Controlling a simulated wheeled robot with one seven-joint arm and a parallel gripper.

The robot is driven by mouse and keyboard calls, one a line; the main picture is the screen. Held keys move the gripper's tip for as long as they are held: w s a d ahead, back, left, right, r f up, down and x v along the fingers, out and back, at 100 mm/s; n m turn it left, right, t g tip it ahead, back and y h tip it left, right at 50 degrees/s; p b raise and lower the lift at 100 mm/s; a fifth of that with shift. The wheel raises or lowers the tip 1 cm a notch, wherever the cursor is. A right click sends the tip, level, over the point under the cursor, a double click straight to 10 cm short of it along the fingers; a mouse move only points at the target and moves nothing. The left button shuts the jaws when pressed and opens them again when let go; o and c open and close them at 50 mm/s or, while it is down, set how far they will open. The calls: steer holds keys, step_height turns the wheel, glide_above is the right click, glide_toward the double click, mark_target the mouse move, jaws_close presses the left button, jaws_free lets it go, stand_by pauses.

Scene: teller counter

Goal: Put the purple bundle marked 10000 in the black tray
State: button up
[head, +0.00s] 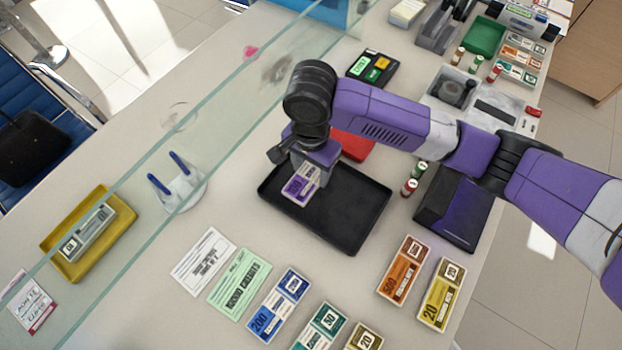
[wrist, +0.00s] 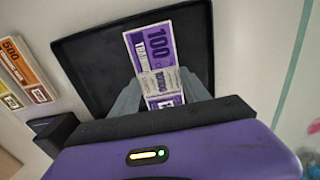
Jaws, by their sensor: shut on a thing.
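The purple bundle (head: 298,188) is held in my gripper (head: 307,174) over the left part of the black tray (head: 345,215). In the wrist view the bundle (wrist: 150,45) shows a large 100 and a pale band around its middle; the small print on the band is hard to read. The gripper's fingers (wrist: 162,88) are shut on the bundle from both sides. The tray (wrist: 95,62) lies flat under and around it and its visible floor is empty. I cannot tell whether the bundle touches the tray floor.
Blue (head: 277,305), orange (head: 403,268) and yellow (head: 441,294) bundles lie in front of the tray. A red item (head: 353,146) sits behind it and a dark box (head: 455,207) to the right.

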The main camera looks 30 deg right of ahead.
mark_target(311, 181)
steer(key=shift+f, duration=2.8)
steer(key=shift+f, duration=0.15)
steer(key=o, duration=1.6)
step_height(311, 181, up, 12)
steer(key=shift+r, duration=0.2)
